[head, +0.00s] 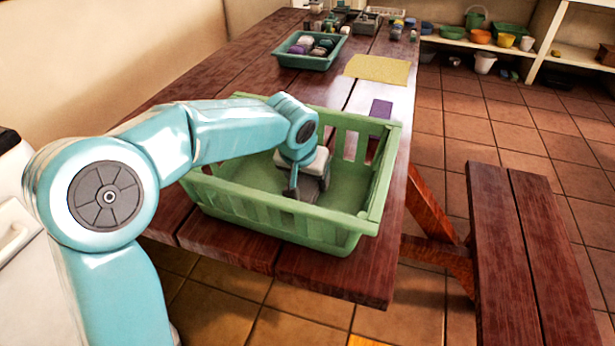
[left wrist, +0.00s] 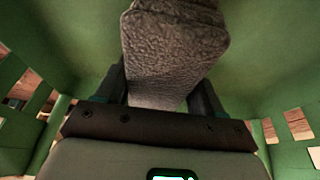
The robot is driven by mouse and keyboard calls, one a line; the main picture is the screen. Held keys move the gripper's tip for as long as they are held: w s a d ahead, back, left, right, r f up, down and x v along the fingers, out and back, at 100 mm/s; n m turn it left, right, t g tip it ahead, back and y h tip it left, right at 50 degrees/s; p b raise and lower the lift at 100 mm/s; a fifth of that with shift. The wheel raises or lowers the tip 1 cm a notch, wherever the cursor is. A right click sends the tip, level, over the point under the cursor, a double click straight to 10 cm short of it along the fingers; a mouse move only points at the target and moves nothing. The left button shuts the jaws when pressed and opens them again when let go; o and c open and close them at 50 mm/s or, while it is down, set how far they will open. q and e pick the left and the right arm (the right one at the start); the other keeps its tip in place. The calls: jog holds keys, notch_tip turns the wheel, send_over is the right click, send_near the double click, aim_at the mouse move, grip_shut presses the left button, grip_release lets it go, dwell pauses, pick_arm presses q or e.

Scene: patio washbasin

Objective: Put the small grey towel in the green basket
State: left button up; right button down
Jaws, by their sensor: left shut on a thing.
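The green basket (head: 375,190) stands on the near end of the wooden table. My left arm reaches over its rim, and my left gripper (head: 307,192) is down inside it. In the left wrist view the small grey towel (left wrist: 172,45) is held between the two fingers of my left gripper (left wrist: 165,90), which is shut on it. The green basket walls (left wrist: 270,50) surround it there. In the head view the towel is mostly hidden by the gripper, and I cannot tell whether it touches the basket floor. My right gripper is not in view.
The table (head: 340,285) carries a yellow cloth (head: 379,69), a purple item (head: 381,109) just beyond the basket and a teal tray (head: 310,50) of rolled cloths. A bench (head: 525,250) stands at the right. Shelves with pots stand at the back right.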

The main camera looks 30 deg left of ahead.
aim_at(303, 181)
pick_arm(q)
jog(key=shift+f, duration=0.25)
jog(key=o, duration=1.1)
jog(key=shift+r, duration=0.1)
jog(key=shift+r, duration=0.2)
jog(key=p+v, duration=0.4)
jog(key=v, duration=0.3)
jog(key=shift+r, duration=0.2)
jog(key=shift+r, duration=0.1)
